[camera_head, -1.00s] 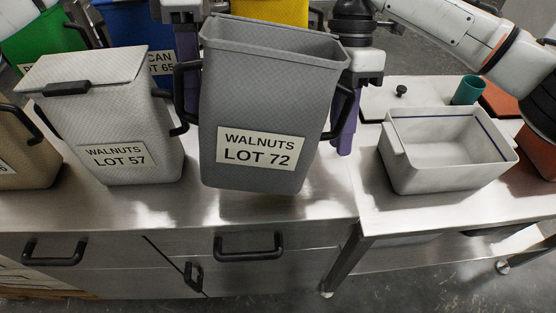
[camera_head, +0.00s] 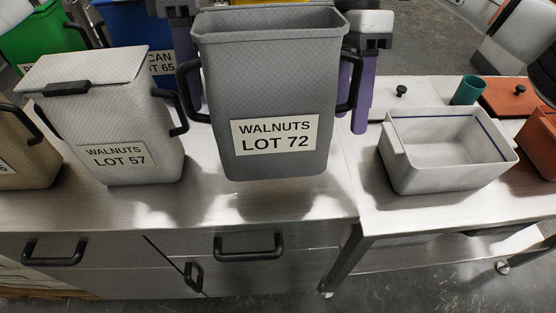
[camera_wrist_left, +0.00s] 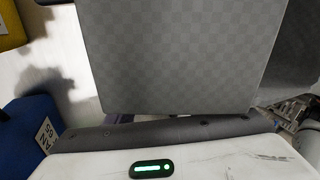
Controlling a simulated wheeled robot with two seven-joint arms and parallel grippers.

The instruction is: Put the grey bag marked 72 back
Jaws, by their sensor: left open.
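The grey bag marked 72 (camera_head: 275,95) is an open-topped grey container labelled WALNUTS LOT 72, with a black handle on each side. It is upright at the middle of the metal counter; I cannot tell whether its base touches the counter. In the left wrist view a grey checkered surface (camera_wrist_left: 180,55) fills the upper middle. My left gripper (camera_head: 190,95) is open behind the bag's left handle, partly hidden by the bag. My right gripper (camera_head: 357,110) has its purple fingers pointing down by the right handle; its grip on that handle is unclear.
A pale lidded bag marked LOT 57 (camera_head: 110,125) stands close at left, with a tan one (camera_head: 25,155) beyond. Blue (camera_head: 135,30) and green (camera_head: 45,40) bags stand behind. At right are a white open tray (camera_head: 445,180), a teal cup (camera_head: 468,90) and a red-brown lid (camera_head: 510,97).

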